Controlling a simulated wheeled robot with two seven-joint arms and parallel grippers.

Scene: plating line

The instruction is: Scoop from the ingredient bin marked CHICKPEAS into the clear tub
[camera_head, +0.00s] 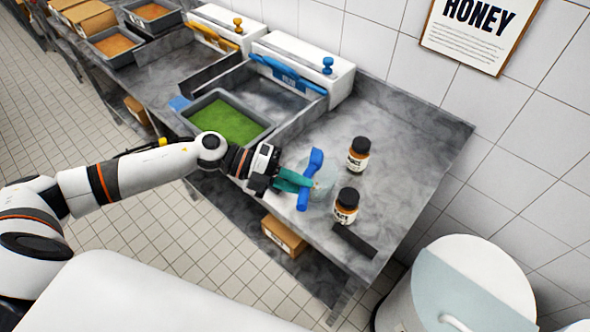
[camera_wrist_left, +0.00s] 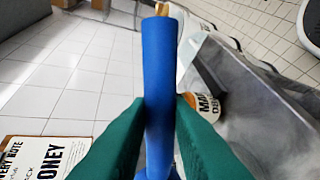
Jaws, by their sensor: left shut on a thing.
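My left gripper (camera_head: 300,182) has teal fingers and is shut on a blue scoop handle (camera_head: 314,162) over the right part of the steel counter. In the left wrist view, the blue handle (camera_wrist_left: 160,75) stands between the two teal fingers (camera_wrist_left: 150,140). The clear tub (camera_head: 326,186) looks like a faint round see-through shape beside and partly behind the gripper. I cannot make out its contents. No bin marking reads as CHICKPEAS; bins with orange-tan contents (camera_head: 114,45) stand at the far upper left. My right gripper is not in view.
A bin of green contents (camera_head: 226,121) is set left of the gripper. Two dark-capped jars (camera_head: 358,157) (camera_head: 345,208) stand close to the tub. A dark flat strip (camera_head: 354,242) lies near the counter's front edge. The counter's back right is clear.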

